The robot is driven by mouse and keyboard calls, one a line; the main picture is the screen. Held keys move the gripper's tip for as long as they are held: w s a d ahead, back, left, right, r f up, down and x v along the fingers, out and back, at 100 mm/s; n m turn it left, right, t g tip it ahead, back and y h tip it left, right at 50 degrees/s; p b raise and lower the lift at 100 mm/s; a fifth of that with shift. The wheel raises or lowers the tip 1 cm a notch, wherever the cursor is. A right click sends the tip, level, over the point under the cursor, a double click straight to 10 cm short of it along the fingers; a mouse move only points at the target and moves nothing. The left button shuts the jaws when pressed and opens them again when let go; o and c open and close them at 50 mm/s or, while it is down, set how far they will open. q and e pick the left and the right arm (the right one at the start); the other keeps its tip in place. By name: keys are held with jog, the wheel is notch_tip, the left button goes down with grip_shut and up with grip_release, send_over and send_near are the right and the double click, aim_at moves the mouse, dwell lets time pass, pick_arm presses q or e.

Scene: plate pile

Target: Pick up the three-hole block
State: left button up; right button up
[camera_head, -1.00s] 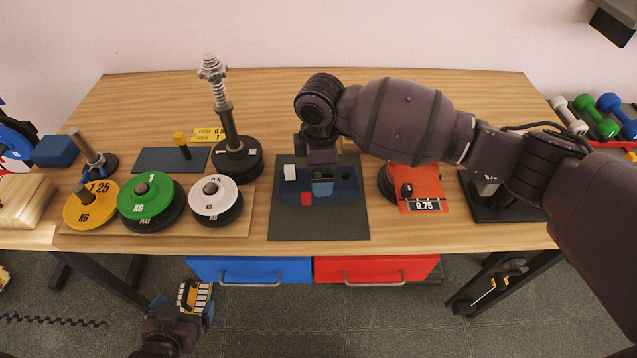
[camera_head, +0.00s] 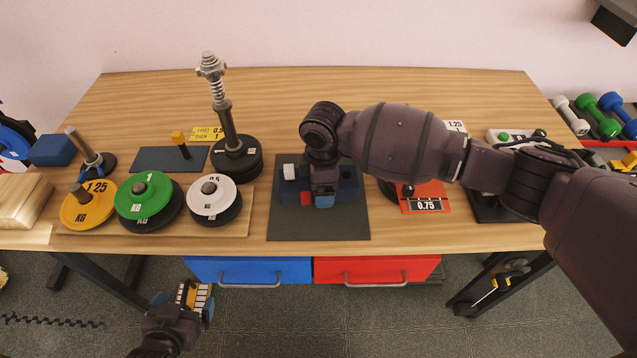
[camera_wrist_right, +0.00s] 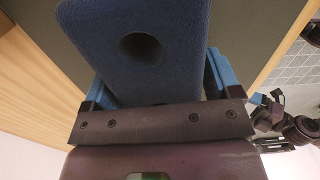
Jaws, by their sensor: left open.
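The dark blue three-hole block (camera_head: 348,186) lies across the dark grey mat (camera_head: 290,226) at the table's front middle. My right gripper (camera_head: 325,200) points down over its middle and covers part of it. In the right wrist view, the blue block (camera_wrist_right: 170,35) sits between the two blue fingers, with one round hole plain and another partly hidden by the gripper (camera_wrist_right: 160,85). The fingers stand wide, one on each side; any contact is unclear. My left gripper (camera_head: 194,300) is open and empty, low in front of the table.
Yellow (camera_head: 85,213), green (camera_head: 140,207) and white (camera_head: 215,207) plates stand left. A red 0.75 card (camera_head: 426,190) lies right, partly under my right arm.

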jog(key=c, duration=0.7)
jog(key=shift+c, duration=0.2)
jog(key=shift+r, duration=0.1)
notch_tip(320, 180, up, 20)
jog(key=p, duration=0.2)
